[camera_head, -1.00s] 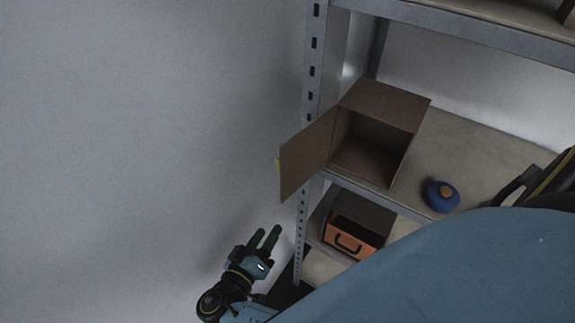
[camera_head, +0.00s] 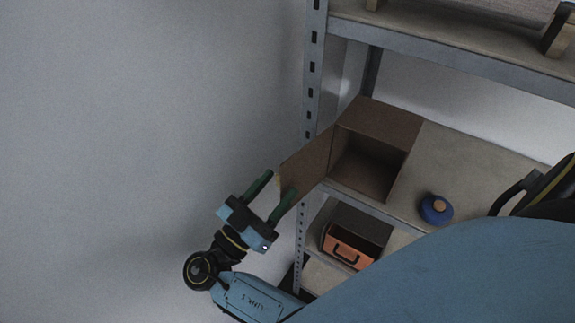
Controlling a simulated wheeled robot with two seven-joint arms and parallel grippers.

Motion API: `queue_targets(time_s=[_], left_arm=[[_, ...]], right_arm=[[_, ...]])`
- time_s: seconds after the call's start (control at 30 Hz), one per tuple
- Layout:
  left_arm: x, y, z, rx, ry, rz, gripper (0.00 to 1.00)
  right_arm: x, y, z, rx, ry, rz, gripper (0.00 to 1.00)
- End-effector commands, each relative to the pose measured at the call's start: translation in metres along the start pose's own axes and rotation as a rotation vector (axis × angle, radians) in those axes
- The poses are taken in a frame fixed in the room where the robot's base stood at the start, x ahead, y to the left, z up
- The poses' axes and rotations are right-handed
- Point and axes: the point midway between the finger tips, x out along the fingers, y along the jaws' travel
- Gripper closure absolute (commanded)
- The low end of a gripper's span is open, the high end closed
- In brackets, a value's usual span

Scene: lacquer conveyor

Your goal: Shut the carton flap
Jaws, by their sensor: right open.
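The brown carton (camera_head: 388,126) stands on the middle shelf with its open front facing me. Its flap (camera_head: 309,158) stands swung out to the left, past the shelf post. My right gripper (camera_head: 279,182) is open, its two green fingers at the flap's outer edge. One finger overlaps the flap's lower corner and hides it; the other is left of the edge. I cannot tell whether they touch the flap. My left gripper is not in view.
A blue round object with an orange top (camera_head: 436,209) sits on the middle shelf (camera_head: 470,165) right of the carton. An orange box with a handle (camera_head: 348,246) is on the shelf below. A metal post (camera_head: 313,70) stands behind the flap. The left side is clear.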

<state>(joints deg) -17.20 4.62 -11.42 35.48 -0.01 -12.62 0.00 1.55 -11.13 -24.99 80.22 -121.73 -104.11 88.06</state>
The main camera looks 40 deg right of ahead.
Motion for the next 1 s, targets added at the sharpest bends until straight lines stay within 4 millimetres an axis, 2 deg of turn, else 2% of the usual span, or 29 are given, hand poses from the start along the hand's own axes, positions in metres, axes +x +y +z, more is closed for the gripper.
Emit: queue_targets(time_s=[0.1,0.23,0.63,1.0], left_arm=[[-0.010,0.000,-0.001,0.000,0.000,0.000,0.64],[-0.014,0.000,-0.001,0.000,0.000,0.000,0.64],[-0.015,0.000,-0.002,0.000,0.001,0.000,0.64],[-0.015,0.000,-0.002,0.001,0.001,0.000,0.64]], right_arm=[[0.021,0.001,-0.002,-0.001,0.001,0.000,0.51],[0.035,0.000,-0.001,-0.001,0.001,0.000,0.51],[0.041,0.000,0.001,-0.001,-0.001,-0.002,0.51],[0.041,0.000,0.001,-0.001,-0.001,-0.003,0.99]])
